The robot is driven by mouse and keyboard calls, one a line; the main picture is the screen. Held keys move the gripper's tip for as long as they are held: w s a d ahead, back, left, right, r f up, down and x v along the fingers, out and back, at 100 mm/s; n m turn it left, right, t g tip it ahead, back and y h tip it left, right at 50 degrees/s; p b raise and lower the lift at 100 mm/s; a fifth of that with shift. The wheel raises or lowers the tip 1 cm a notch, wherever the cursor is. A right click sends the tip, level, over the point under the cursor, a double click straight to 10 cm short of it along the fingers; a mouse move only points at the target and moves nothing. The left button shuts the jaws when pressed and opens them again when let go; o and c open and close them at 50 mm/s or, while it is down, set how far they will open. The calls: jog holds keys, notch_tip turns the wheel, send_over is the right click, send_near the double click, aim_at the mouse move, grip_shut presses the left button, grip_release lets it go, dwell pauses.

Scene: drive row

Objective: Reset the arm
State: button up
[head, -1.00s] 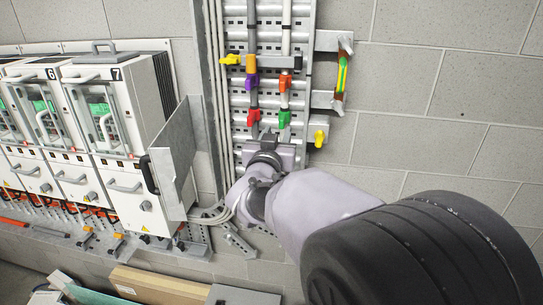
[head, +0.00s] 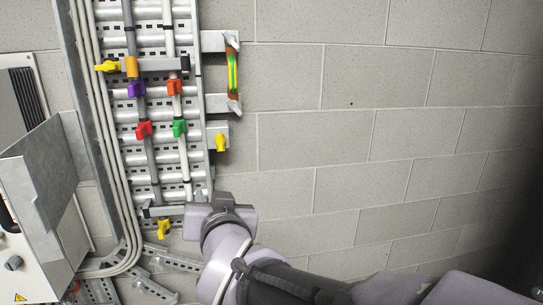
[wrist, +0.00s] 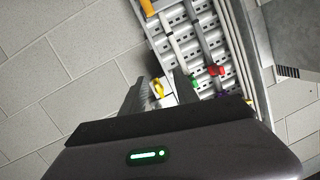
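My arm (head: 265,275) reaches in from the lower right in the head view. My gripper (head: 197,207) is in front of the lower end of the perforated metal panel. The wrist view shows its two dark fingers apart with an empty gap between them (wrist: 160,92). Through the gap I see a yellow handle (wrist: 158,88) and part of the wall, farther off. The gripper holds nothing that I can see. In the head view the fingertips are mostly hidden by the wrist.
The panel (head: 163,160) carries pipes and several coloured handles, including red (head: 143,130) and green (head: 180,128). A bracketed orange-green bar (head: 233,72) projects at its right. A grey cabinet door (head: 50,170) stands open at left. The block wall (head: 400,120) at right is bare.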

jog(key=s+d+f+m+g+h+b, duration=0.1)
jog(key=s+d+f+b, duration=0.5)
jog(key=f, duration=0.6)
jog(key=s+d+f+m+g+h+b, duration=0.1)
jog(key=s+d+f+m+g+b, duration=0.2)
jog(key=s+d+f+b, duration=0.3)
jog(key=s+d+f+m+g+h+b, duration=0.1)
jog(key=s+d+f+g+b, duration=0.3)
jog(key=s+d+f, duration=0.7)
notch_tip(320, 180, down, 7)
jog(key=shift+s+d+f+m+g+h+b, duration=0.15)
jog(key=shift+s+d+m+g+h+b, duration=0.25)
jog(key=shift+d+b, duration=0.5)
jog(key=shift+w+a, duration=0.15)
jog(key=shift+a, duration=0.1)
